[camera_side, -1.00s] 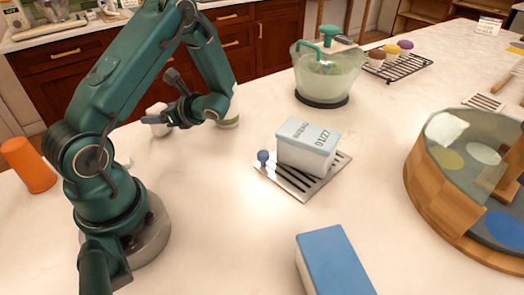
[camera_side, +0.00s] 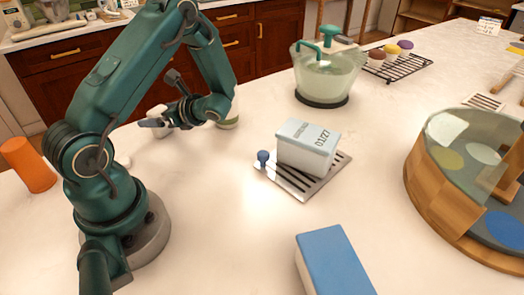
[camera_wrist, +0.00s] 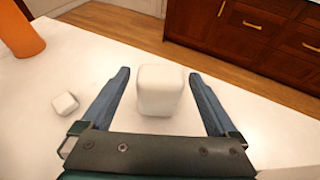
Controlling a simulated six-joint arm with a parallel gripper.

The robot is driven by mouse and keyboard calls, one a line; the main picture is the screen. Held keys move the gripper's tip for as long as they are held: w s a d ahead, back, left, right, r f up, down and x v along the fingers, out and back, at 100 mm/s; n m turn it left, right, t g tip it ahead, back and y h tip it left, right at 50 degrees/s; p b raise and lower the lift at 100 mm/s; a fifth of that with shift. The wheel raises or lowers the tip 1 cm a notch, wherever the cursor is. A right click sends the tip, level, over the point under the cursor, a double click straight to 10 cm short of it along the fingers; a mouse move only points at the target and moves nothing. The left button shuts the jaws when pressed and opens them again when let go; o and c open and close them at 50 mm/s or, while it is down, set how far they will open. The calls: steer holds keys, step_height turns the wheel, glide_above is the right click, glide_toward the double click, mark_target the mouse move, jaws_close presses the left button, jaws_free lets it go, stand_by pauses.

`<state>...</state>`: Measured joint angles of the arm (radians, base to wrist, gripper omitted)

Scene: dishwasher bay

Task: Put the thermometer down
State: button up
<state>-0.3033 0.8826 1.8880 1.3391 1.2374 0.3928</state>
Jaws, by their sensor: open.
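My gripper (camera_side: 152,122) is low over the counter at the left in the side view. In the wrist view my gripper (camera_wrist: 160,92) is open, its two blue-grey fingers spread apart. A white rounded block (camera_wrist: 160,90) stands between the fingers, with a gap on each side. It also shows partly behind the fingers in the side view (camera_side: 159,113). I cannot tell whether this block is the thermometer; no dial or scale shows on it. A smaller white cube (camera_wrist: 65,104) lies outside the left finger.
An orange cup (camera_side: 28,165) stands at the far left. A labelled white box (camera_side: 308,148) sits on a slotted metal tray (camera_side: 296,186). A blue-topped block (camera_side: 334,262), a mixing bowl (camera_side: 327,78) and a wooden drum (camera_side: 440,205) stand further right.

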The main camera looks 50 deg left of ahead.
steer(key=v, duration=1.1)
steer(key=s+d+r+n+t+h, duration=0.2)
steer(key=d+r+n+t+h, duration=0.2)
steer(key=d, duration=0.5)
steer(key=s+d+r+n+t+h, duration=0.2)
steer(key=d+r+n+t+h, duration=0.2)
steer(key=d+n+t+h, duration=0.2)
steer(key=shift+d+n+t+h, duration=0.4)
steer(key=shift+d+n+h, duration=0.8)
steer(key=shift+d+n, duration=0.75)
steer(key=shift+s+d+m, duration=0.1)
steer(key=shift+d+m, duration=0.15)
